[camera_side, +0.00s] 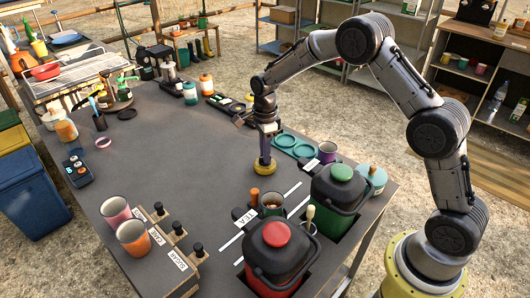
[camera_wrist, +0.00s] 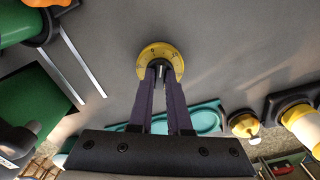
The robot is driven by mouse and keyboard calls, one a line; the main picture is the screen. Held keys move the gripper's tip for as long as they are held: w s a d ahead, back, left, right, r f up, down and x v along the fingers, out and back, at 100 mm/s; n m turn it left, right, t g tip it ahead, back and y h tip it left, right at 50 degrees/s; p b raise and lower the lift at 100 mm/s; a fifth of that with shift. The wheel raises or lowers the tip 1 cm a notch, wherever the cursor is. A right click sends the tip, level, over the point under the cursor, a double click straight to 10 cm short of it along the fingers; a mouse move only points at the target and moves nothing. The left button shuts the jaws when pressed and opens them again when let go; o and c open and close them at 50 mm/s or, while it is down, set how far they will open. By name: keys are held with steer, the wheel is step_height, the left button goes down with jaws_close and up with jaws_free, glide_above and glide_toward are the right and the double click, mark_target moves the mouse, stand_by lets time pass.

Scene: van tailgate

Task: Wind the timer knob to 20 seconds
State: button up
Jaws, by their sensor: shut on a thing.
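The timer is a round yellow dial (camera_side: 263,167) standing on the dark grey table top. In the wrist view the yellow dial (camera_wrist: 160,58) shows small marks around its face and a dark knob (camera_wrist: 161,70) at its middle. My gripper (camera_side: 265,154) points down onto the timer from above. In the wrist view my gripper's fingers (camera_wrist: 161,76) are shut on the knob. The fingertips cover part of the dial, and the marks are too small to read, so the setting cannot be told.
A teal tray (camera_side: 297,145) with round recesses lies right of the timer. A red-lidded container (camera_side: 277,248) and a green-lidded container (camera_side: 338,195) stand at the front. A mug (camera_side: 271,203) stands near a TEA label.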

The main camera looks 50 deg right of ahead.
steer(key=shift+m, duration=1.2)
steer(key=shift+m, duration=1.2)
steer(key=shift+m, duration=1.2)
